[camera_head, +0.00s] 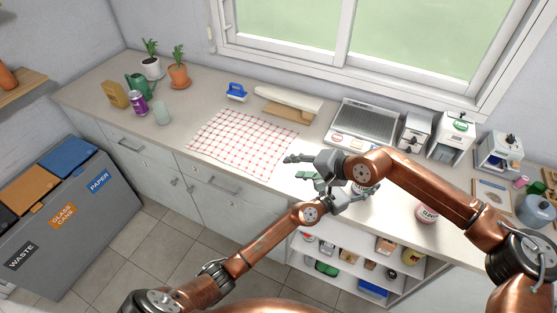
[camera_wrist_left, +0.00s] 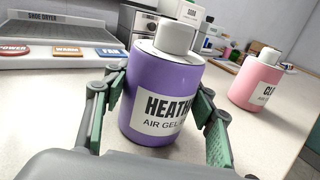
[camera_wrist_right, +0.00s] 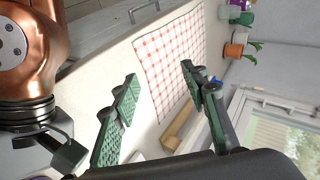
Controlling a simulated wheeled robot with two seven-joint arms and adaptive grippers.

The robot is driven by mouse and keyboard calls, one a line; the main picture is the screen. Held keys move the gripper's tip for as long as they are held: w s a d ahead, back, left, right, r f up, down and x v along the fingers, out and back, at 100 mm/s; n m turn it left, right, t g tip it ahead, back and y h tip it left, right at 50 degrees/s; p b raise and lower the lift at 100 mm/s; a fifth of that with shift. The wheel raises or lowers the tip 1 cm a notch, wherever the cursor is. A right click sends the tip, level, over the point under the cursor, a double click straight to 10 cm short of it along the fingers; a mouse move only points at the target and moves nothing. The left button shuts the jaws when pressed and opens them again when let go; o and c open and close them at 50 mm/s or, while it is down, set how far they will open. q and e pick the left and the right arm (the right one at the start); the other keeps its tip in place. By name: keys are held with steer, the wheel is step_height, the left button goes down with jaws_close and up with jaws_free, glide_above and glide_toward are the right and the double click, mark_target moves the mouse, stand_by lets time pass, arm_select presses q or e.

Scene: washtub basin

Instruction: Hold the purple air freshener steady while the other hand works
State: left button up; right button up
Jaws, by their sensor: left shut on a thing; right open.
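The purple air freshener (camera_wrist_left: 160,92) is a cylindrical bottle with a white cap and a white label whose visible letters read "HEATH" and "AIR GEL". It stands upright at the counter, with a finger of my left gripper (camera_wrist_left: 158,110) on each side. Whether its base touches the counter is hard to tell. In the head view the bottle (camera_head: 361,189) is mostly hidden behind my grippers and wrist. My right gripper (camera_head: 296,167) is open and empty above the counter, left of the bottle. In the right wrist view its fingers (camera_wrist_right: 159,88) are spread with nothing between them.
A pink bottle (camera_wrist_left: 258,82) stands to the right; it also shows in the head view (camera_head: 427,212). The shoe dryer (camera_wrist_left: 65,55) is behind the purple bottle. A red-checked cloth (camera_head: 243,143) lies to the left. Open shelves (camera_head: 345,270) are below the counter.

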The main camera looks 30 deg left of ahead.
steer(key=s+a+r+m+t+y, duration=0.1)
steer(key=s+a+r+m+y, duration=0.2)
steer(key=a+r+m+y, duration=0.1)
steer(key=shift+a+y, duration=0.45)
steer(key=shift+y, duration=0.25)
steer(key=shift+f, duration=0.1)
steer(key=w+d+f+m+t+h, duration=0.25)
steer(key=d+m+t+h, duration=0.2)
steer(key=d+m, duration=0.55)
steer(key=w+d+f+m+t+h, duration=0.1)
steer(key=d+f+m+t+h, duration=0.3)
steer(key=d+m, duration=0.5)
steer(key=w+d+f+m+t+h, duration=0.25)
steer(key=d+m+t, duration=0.25)
steer(key=d+m, duration=0.5)
steer(key=x, duration=1.1)
steer(key=shift+a+r, duration=0.15)
steer(key=shift+r, duration=0.2)
steer(key=shift+c, duration=0.3)
